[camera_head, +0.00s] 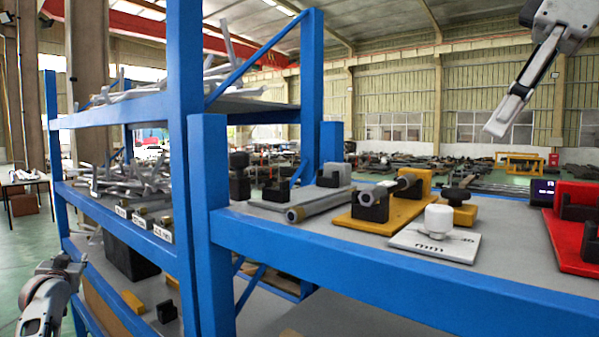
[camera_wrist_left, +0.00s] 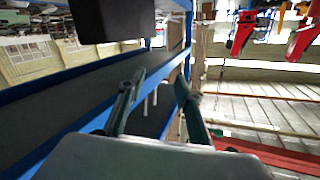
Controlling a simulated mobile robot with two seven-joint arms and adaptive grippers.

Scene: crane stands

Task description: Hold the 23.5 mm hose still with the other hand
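A grey hose (camera_head: 322,204) with a dark ring at its near end lies on the grey bench top in the head view. I cannot read a size on it. Another short grey tube (camera_head: 400,184) sits in a black holder on a yellow fixture (camera_head: 367,220) to its right. My left gripper (camera_wrist_left: 157,88) is open, with nothing between its fingers in the left wrist view. In the head view my left arm is low at the left edge, well away from the bench hose. My right gripper (camera_head: 507,117) hangs above the bench at the upper right. Its fingers show edge-on, touching nothing.
A blue-framed shelf (camera_head: 188,150) stands between my left arm and the bench, holding many grey tubes. Its small white labels (camera_head: 139,221) are too small to read surely. A white plate (camera_head: 434,241) with a knob and a red fixture (camera_head: 570,226) are on the bench.

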